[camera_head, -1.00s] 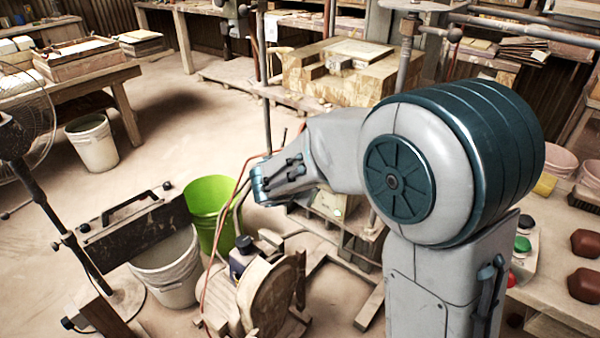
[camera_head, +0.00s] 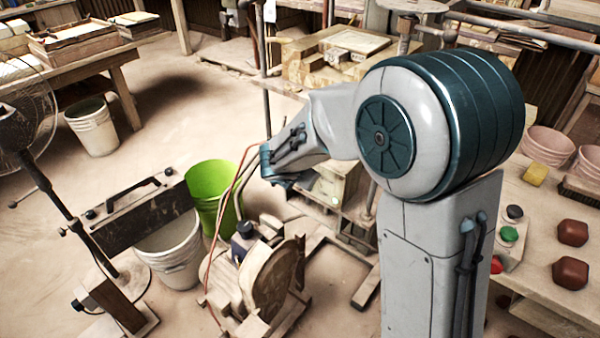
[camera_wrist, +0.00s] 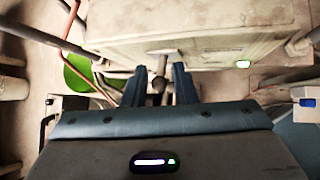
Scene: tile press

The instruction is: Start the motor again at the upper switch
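In the wrist view my gripper (camera_wrist: 160,76) has its two dark blue fingers apart. A short brownish rod with a rounded end (camera_wrist: 160,68) shows between the fingers, with gaps on both sides; I cannot tell whether it is between them or beyond them. In the head view my fingers are not clear behind the wrist. A button box with a black, a green (camera_head: 509,234) and a red button (camera_head: 496,265) sits on the right bench, well away from my gripper. A small dark-blue box with a black knob (camera_head: 243,240) sits on the wooden machine. I cannot tell which is the upper switch.
A wooden wheel-like machine (camera_head: 272,282), a green bucket (camera_head: 212,182) and a white bucket (camera_head: 172,255) stand left of my arm. The press (camera_head: 330,55) is behind it. A thin red cable (camera_head: 218,235) hangs near my wrist. Open floor lies at left.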

